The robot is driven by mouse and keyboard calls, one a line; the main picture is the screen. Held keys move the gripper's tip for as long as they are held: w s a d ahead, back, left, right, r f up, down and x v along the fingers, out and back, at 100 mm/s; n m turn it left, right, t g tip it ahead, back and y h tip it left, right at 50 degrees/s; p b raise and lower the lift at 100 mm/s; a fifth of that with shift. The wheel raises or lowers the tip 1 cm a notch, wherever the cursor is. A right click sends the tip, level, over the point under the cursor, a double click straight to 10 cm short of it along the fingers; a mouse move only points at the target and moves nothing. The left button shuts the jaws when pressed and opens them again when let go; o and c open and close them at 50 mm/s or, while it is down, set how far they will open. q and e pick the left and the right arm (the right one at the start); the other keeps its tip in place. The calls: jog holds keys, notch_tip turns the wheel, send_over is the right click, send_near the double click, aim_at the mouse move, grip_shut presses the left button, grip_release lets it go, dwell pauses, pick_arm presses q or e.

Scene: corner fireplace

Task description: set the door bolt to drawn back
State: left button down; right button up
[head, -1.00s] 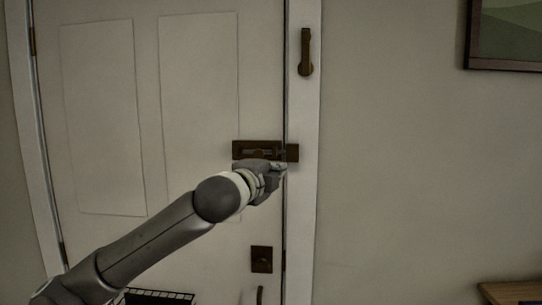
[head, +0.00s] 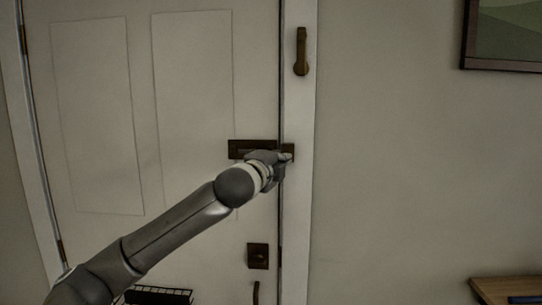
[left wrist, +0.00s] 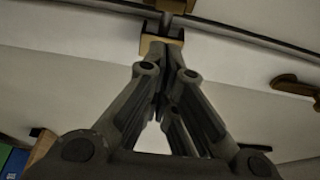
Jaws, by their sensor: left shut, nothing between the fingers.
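The door bolt (head: 239,148) is a dark brown plate mounted across the door's right edge in the head view. Its keeper (head: 289,151) is on the white door frame. My left gripper (head: 281,160) is in front of the bolt's right part and hides much of it, including the bolt's knob. In the left wrist view, my left gripper (left wrist: 164,70) has its fingertips together with nothing seen between them. A brassy piece of the bolt hardware (left wrist: 160,42) shows just beyond the tips. I cannot tell whether the tips touch it. My right gripper is not in view.
The white door (head: 190,225) has a square lock plate (head: 258,256) below the bolt. A latch-like fitting (head: 301,52) is on the frame above. A framed picture (head: 505,35) hangs at right, and a wooden top (head: 505,288) is at lower right. The wall between is bare.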

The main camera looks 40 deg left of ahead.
pick_arm(q)
jog(key=a+p, duration=0.2)
jog(key=a, duration=0.2)
jog(key=shift+w+d, duration=0.1)
jog(key=shift+w, duration=0.05)
jog(key=s+a, duration=0.2)
jog(key=a, duration=0.1)
jog(key=shift+s+a+r, duration=0.1)
jog(key=shift+a, duration=0.2)
dwell(0.4)
